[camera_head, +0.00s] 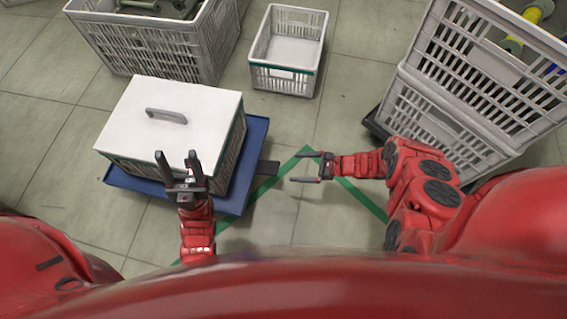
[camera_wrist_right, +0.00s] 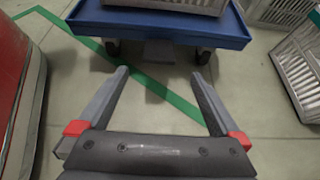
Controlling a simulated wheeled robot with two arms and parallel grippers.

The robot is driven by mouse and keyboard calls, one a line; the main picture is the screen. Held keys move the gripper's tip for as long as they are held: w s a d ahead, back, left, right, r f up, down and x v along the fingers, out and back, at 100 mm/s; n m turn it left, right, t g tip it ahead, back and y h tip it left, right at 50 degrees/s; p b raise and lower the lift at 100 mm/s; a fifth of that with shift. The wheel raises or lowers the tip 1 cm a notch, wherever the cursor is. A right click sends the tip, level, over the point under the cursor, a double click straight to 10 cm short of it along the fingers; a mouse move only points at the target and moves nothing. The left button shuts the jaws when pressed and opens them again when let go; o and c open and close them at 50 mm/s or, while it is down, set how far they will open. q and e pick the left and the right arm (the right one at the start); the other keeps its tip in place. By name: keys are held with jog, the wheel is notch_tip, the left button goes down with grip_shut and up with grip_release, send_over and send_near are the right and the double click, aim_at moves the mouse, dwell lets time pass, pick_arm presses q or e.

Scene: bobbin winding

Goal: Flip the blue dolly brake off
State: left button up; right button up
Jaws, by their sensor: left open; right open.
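The blue dolly (camera_head: 236,197) stands on the floor at left centre and carries a grey crate with a white lid (camera_head: 170,115). Its brake (camera_head: 268,168) is a dark flat pedal sticking out of the dolly's right side. In the right wrist view the pedal (camera_wrist_right: 158,52) shows below the blue edge (camera_wrist_right: 160,28), between two casters. My right gripper (camera_head: 293,167) is open and empty, its fingers pointing at the pedal with a gap between. My left gripper (camera_head: 178,157) is open and empty, seen over the front of the lidded crate. Whether the pedal is up or down I cannot tell.
A green floor line (camera_head: 300,155) runs around the dolly's right side. An empty grey crate (camera_head: 285,80) and a larger filled crate (camera_head: 150,50) stand behind. Stacked crates (camera_head: 440,120) stand on a dark dolly at right. The floor between the dollies is clear.

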jog(key=p+v, duration=0.1)
jog(key=v, duration=0.6)
jog(key=shift+d, duration=0.1)
